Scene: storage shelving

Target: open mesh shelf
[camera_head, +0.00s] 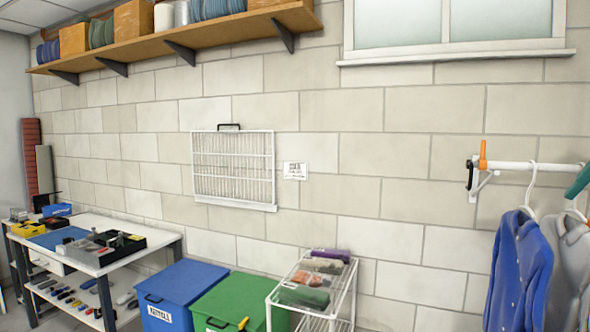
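The mesh shelf (234,168) is a white wire-grid panel on the block wall, left of the middle of the view. It stands upright and looks flat against the wall. A black handle (229,126) is at its top edge, and a plain white strip runs along its bottom edge. My gripper is not in view, so where it is relative to the shelf does not show.
A white sign (295,171) is right of the panel. Below are a blue bin (183,284), a green bin (235,300) and a white wire rack (348,290). A workbench (146,247) stands left, jackets (519,270) hang right, and a wooden shelf (215,37) is above.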

